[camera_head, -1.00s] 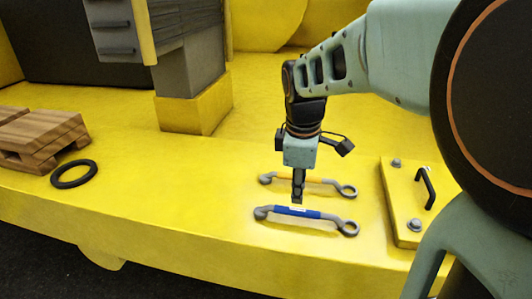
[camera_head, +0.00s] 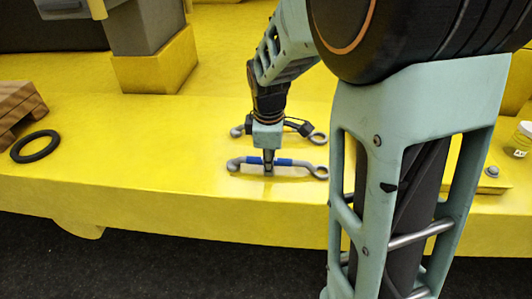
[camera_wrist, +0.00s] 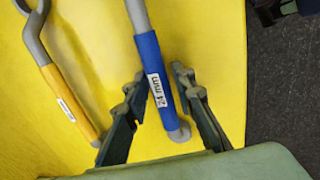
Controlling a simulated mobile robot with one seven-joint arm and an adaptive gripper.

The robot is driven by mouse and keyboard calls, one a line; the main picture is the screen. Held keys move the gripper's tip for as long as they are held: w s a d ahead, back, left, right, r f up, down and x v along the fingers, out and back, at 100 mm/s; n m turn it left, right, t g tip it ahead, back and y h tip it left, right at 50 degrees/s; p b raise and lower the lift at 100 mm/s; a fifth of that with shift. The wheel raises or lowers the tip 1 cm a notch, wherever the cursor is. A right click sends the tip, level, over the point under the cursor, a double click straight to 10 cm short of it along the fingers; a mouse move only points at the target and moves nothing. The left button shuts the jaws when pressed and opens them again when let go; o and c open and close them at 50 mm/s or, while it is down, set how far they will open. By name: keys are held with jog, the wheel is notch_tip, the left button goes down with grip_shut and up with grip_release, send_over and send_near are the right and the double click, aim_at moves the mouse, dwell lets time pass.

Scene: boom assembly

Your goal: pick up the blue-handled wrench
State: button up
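The blue-handled wrench (camera_head: 286,162) lies on the yellow surface near its front edge. In the wrist view its blue handle (camera_wrist: 152,68), with a white size label, runs between my two fingers. My gripper (camera_head: 268,168) points down at the handle in the head view. In the wrist view my gripper (camera_wrist: 158,80) is open, with a finger on each side of the handle and gaps visible. The wrench's far end is cut off at the top of the wrist view.
A yellow-handled wrench (camera_wrist: 68,95) lies beside it, partly hidden behind my gripper in the head view (camera_head: 318,138). A black ring (camera_head: 35,146) and wooden pallet (camera_head: 18,108) are at left. A bolted yellow plate (camera_head: 490,175) is at right, partly behind my arm.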

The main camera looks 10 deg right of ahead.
grip_shut()
jog(key=shift+r, duration=0.1)
